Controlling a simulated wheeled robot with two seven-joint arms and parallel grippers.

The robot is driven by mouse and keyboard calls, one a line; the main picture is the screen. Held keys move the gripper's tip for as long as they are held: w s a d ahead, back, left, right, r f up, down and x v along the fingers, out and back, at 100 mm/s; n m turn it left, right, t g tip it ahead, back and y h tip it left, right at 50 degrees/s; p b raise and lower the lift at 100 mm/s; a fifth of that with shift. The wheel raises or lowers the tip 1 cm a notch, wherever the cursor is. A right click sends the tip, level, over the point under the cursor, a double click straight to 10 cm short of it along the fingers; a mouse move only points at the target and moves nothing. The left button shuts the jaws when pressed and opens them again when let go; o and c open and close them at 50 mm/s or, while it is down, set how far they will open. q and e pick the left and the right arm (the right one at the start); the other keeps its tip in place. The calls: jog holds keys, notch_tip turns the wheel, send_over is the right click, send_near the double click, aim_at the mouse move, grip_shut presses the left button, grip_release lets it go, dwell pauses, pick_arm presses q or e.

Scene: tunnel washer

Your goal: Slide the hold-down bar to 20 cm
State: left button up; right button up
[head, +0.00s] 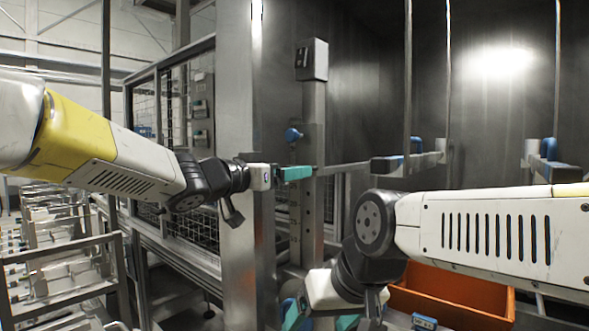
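A grey horizontal bar (345,168), which looks like the hold-down bar, runs right from an upright metal post (313,215). A blue knob (293,134) sits on the post just above bar height. A blue handle (416,146) stands near the bar's far right end. My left gripper (296,173) has its teal fingers in front of the post, just below the knob. I cannot tell whether it touches the post or bar, or how far its fingers are apart. My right gripper (320,320) is low in front, its teal fingers apart, partly cut off by the lower edge. No scale reading is legible.
An orange bin (455,296) lies below my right arm. A second bar with a blue handle (548,149) is at the right. A wide steel column (238,225) stands left of the post. A mesh guard (193,120) and metal racks (60,265) fill the left.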

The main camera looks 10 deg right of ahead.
pick_arm(q)
jog(key=x, duration=0.7)
jog(key=shift+w+d, duration=0.15)
jog(key=shift+d, duration=0.1)
